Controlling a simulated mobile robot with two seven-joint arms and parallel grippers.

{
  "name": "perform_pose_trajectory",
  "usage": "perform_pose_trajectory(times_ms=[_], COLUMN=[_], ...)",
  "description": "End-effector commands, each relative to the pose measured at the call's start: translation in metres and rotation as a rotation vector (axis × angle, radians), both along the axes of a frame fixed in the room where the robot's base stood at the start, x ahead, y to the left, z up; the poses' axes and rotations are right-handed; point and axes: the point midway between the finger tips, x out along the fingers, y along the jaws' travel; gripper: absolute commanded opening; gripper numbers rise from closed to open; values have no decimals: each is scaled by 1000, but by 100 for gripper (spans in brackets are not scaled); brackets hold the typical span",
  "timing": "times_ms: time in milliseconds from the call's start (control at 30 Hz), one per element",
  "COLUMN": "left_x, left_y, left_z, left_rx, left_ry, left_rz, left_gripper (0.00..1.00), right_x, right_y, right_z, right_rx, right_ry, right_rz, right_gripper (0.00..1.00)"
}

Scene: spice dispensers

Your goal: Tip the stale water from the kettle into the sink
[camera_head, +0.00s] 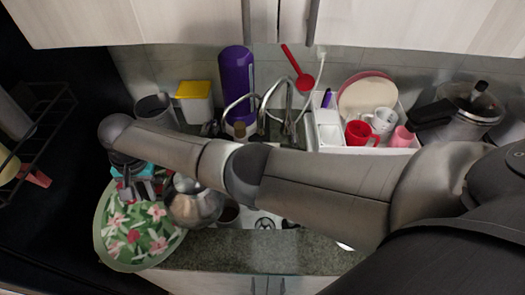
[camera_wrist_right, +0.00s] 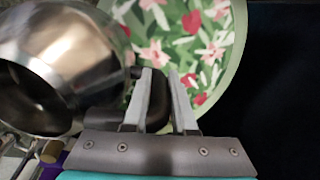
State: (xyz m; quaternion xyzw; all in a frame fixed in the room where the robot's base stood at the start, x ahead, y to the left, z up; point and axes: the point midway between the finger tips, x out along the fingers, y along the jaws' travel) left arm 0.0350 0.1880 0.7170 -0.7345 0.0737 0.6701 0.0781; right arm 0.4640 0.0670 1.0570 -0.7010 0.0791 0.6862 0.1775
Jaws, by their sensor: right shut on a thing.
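The kettle (camera_head: 193,203) is a shiny round metal vessel. It hangs beside the left part of the sink (camera_head: 265,222), partly hidden by my arm. In the right wrist view the kettle (camera_wrist_right: 75,50) lies tilted, with its dark open mouth towards the lower left. My right gripper (camera_head: 150,188) is shut on the kettle's black handle, which shows between and beside the fingers (camera_wrist_right: 161,80) in the wrist view. I cannot see any water. Much of the sink is hidden behind my right arm. My left gripper is not in view.
A green floral tray (camera_head: 108,240) lies below the gripper at the counter's left. A dark-filled cup (camera_head: 229,212) is near the kettle. A purple bottle (camera_head: 236,85), faucet (camera_head: 268,100) and white dish rack (camera_head: 328,130) stand behind. A steel pot (camera_head: 470,108) is at right.

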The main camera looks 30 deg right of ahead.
Motion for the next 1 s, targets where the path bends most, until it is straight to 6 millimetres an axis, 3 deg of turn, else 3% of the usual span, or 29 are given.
perform_pose_trajectory(times_ms=[300, 600, 767, 1000], left_x=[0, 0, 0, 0], left_y=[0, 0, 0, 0], left_z=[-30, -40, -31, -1], left_rx=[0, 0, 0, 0], left_ry=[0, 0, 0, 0], left_rz=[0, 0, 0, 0], left_gripper=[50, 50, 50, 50], right_x=[4, 4, 4, 4], right_y=[8, 10, 10, 10], right_z=[-8, -8, 1, 29], right_rx=[-94, -131, -135, -136], right_ry=[32, 46, 48, 49], right_rz=[1, 0, -1, 0], right_gripper=[0, 0, 0, 0])
